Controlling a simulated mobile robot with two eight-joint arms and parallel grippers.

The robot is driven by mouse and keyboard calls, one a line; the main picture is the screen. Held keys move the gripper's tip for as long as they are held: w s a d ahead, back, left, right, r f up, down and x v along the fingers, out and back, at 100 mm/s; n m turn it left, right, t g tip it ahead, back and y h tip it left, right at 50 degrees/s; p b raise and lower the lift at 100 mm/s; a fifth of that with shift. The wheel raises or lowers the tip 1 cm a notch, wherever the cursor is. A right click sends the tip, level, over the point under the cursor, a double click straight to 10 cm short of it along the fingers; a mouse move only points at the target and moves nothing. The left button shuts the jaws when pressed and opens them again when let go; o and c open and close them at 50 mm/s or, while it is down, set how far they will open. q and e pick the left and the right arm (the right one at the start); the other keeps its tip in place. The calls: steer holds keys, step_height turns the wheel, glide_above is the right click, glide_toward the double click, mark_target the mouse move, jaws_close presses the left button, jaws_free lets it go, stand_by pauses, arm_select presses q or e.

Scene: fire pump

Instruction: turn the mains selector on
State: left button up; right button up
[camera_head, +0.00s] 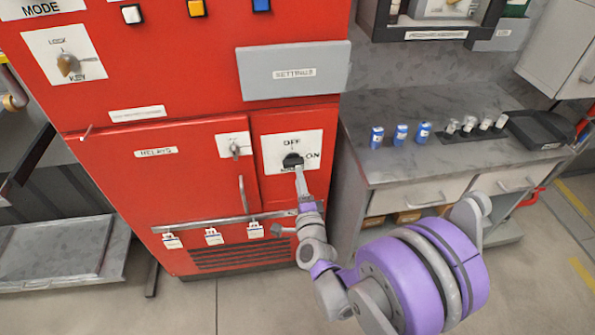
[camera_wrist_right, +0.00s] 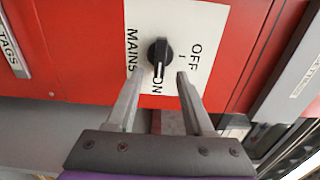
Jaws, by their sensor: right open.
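The mains selector (camera_head: 292,160) is a black knob on a white plate on the red cabinet's front. It also shows in the right wrist view (camera_wrist_right: 159,52). There its white pointer line points down toward the ON label, and OFF stands to the right. My right gripper (camera_head: 299,171) is just in front of the knob. In the wrist view its two fingers (camera_wrist_right: 157,78) are open, one on each side below the knob, with visible gaps to it and nothing between them. My left gripper is not in view.
The red cabinet (camera_head: 200,75) also carries a lock/key switch (camera_head: 68,64), a relays door with a handle (camera_head: 242,194), a grey settings panel (camera_head: 292,72) and hanging tags (camera_head: 213,236). A grey counter (camera_head: 440,108) with blue cans (camera_head: 400,133) stands at right.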

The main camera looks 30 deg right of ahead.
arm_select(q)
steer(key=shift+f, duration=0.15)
arm_select(e)
steer(key=v, duration=0.6)
steer(key=s+a+f+n+g+y, duration=0.1)
steer(key=s+a+n+g+y, duration=0.1)
steer(key=a+n+y, duration=0.4)
steer(key=s+a+f+n+g+y, duration=0.1)
steer(key=s+a+n+g, duration=0.2)
steer(key=n, duration=0.4)
steer(key=s+d+f+n+g+h, duration=0.15)
steer(key=s+n+g, duration=0.25)
steer(key=s, duration=0.4)
steer(key=s+f+n+g, duration=0.2)
steer(key=s+n+g, duration=0.25)
steer(key=s, duration=0.35)
arm_select(q)
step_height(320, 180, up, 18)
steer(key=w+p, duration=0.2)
steer(key=p, duration=1.4)
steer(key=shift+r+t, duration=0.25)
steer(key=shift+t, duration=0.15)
arm_select(e)
step_height(320, 180, up, 18)
steer(key=w+t, duration=0.1)
steer(key=w, duration=0.1)
steer(key=shift+r+t, duration=0.15)
steer(key=shift+t, duration=0.2)
